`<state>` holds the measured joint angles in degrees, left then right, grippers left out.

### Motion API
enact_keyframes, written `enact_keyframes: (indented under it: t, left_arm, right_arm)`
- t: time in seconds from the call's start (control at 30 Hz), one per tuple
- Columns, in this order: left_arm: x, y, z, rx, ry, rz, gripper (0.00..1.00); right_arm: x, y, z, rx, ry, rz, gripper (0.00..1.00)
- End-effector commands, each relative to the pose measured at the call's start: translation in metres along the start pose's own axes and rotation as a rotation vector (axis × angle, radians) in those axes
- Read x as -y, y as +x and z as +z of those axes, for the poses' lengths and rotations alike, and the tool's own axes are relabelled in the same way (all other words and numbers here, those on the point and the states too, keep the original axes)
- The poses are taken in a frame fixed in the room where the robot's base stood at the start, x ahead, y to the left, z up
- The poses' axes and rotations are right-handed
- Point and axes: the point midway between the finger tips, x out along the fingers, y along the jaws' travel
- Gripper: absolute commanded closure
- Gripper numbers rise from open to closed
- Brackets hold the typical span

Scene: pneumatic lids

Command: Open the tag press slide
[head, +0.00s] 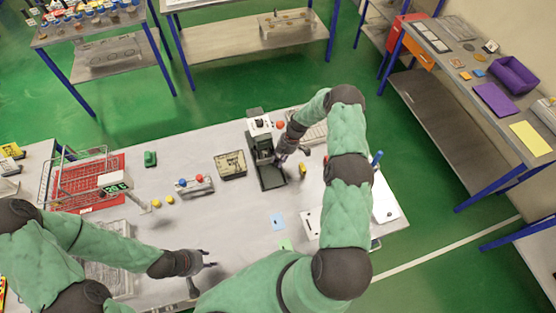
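A dark press-like machine with a white top (260,126) stands on the grey workbench (225,205), right of centre; I take it for the tag press. A dark flat tray-like part (271,182) lies at its front, probably the slide; how far out it sits is hard to judge. My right gripper (277,161) reaches in from the right, at the machine's front just above the tray part. Its fingers are small and dark against the machine, so contact and opening are unclear. My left gripper (211,258) is near the bench's front, apart from the press, with its fingers spread and empty.
A mesh-patterned box (230,165) stands left of the press. Blue and green cards (277,221) lie in front. Bare bench lies between.

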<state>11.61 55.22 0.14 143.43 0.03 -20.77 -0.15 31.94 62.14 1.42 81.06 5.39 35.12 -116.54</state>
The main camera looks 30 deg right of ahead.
Motion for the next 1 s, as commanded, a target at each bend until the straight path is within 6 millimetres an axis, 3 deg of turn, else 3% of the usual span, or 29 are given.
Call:
enact_keyframes:
  t: [0.2,0.5,0.6,0.87,1.0]
  left_arm:
    - [-0.001,-0.003,0.0,0.0,0.0,0.0,0.6]
    - [-0.001,-0.003,0.0,0.0,0.0,0.0,0.6]
    - [-0.001,-0.003,0.0,0.0,0.0,0.0,0.6]
    - [-0.001,-0.003,0.0,0.0,0.0,0.0,0.6]
    - [0.0,0.0,0.0,0.0,0.0,0.0,0.6]
  right_arm:
    - [0.0,0.013,0.0,0.0,0.0,0.001,0.73]
    - [0.0,0.015,0.0,0.0,0.0,0.001,0.73]
    - [0.0,0.015,0.0,0.0,0.0,0.001,0.98]
    - [0.002,0.015,0.0,0.0,0.0,0.0,1.0]
    - [0.016,0.015,0.0,-0.001,0.001,0.0,1.0]
